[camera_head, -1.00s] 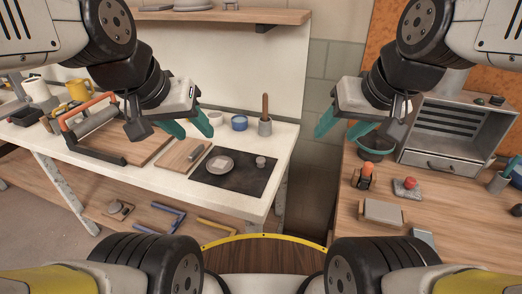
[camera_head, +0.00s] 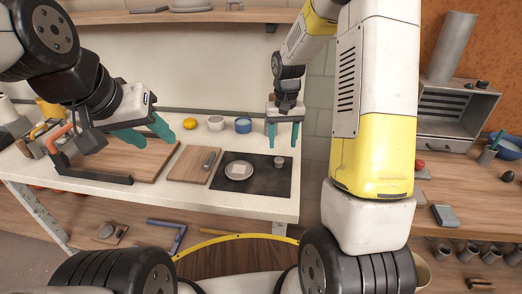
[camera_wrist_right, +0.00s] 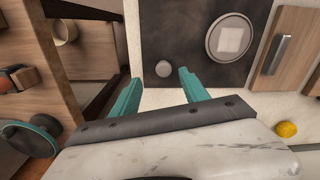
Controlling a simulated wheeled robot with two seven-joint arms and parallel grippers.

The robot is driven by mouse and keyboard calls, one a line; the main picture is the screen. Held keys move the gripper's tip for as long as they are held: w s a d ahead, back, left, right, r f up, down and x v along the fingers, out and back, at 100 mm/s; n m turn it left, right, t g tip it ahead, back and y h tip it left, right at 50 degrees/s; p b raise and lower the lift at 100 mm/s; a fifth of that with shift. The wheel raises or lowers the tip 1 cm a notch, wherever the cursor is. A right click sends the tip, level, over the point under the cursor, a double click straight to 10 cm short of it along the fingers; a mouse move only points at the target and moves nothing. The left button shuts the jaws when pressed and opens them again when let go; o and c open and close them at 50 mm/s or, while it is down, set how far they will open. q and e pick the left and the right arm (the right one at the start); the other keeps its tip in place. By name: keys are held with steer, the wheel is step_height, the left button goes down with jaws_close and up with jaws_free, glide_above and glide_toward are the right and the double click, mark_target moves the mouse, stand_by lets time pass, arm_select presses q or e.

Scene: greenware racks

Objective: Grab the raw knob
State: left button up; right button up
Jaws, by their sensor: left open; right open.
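The raw knob (camera_head: 279,162), a small pale grey round piece, sits on the dark mat (camera_head: 256,187) on the white table, right of a round grey plate (camera_head: 239,170). My right gripper (camera_head: 283,142) points down over the mat's far edge, open, just behind and above the knob in the head view. In the right wrist view the knob (camera_wrist_right: 163,69) shows between and just beyond the open fingertips (camera_wrist_right: 160,77), with nothing held. My left gripper (camera_head: 158,141) is open and empty above the left part of the table.
A wooden board with a grey tool (camera_head: 209,160) lies left of the mat. A blue bowl (camera_head: 243,126), a pale bowl (camera_head: 215,123) and a yellow object (camera_head: 190,123) stand behind. A wooden bench (camera_head: 467,205) is at right, past a gap.

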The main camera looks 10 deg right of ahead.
mark_target(279, 160)
steer(key=shift+w+a+f, duration=0.1)
steer(key=shift+f, duration=0.4)
steer(key=shift+w+a+f, duration=0.1)
steer(key=shift+f, duration=0.35)
steer(key=f, duration=0.7)
steer(key=shift+w+a, duration=0.1)
steer(key=shift+w, duration=0.15)
steer(key=shift+c, duration=0.4)
jaws_close()
